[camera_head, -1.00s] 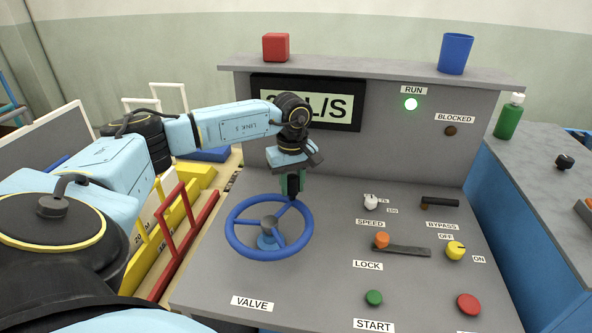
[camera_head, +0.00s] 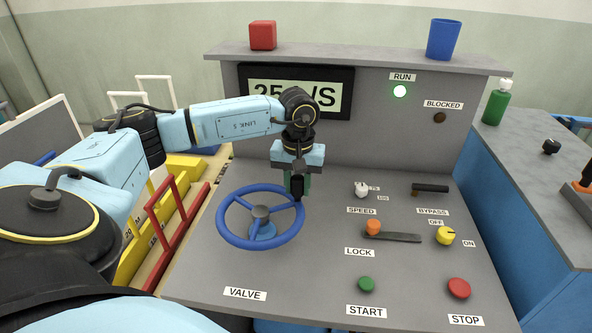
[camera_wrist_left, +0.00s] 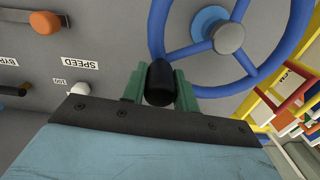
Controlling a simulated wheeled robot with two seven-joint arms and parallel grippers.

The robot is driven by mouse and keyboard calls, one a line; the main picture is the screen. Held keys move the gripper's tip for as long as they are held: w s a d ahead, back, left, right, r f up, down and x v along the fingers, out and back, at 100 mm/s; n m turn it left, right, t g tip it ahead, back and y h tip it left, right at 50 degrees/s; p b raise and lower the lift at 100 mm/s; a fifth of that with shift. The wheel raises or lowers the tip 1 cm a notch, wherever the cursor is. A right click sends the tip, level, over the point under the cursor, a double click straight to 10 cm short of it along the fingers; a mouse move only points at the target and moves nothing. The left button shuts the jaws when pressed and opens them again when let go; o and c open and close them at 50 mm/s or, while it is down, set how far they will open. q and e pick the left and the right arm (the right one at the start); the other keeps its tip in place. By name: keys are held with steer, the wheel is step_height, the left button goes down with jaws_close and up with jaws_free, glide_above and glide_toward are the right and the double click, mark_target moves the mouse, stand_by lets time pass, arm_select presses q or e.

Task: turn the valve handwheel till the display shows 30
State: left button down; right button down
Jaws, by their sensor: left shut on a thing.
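The blue valve handwheel (camera_head: 229,239) lies on the sloping grey console above the VALVE label (camera_head: 245,294). My left gripper (camera_head: 298,194) is at the right side of its rim. In the left wrist view, its green fingers (camera_wrist_left: 160,88) are closed around the wheel's black knob (camera_wrist_left: 160,75), beside the blue rim (camera_wrist_left: 298,28). My right gripper is out of view.
Right of the wheel are the speed knob (camera_head: 361,190), orange lock knob (camera_head: 373,227), bypass lever (camera_head: 430,188), yellow switch (camera_head: 445,236), green start (camera_head: 366,285) and red stop button (camera_head: 459,288).

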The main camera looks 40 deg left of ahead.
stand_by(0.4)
arm_select(q)
steer(key=c, duration=1.1)
jaws_free()
steer(key=shift+r, duration=0.15)
step_height(320, 180, up, 13)
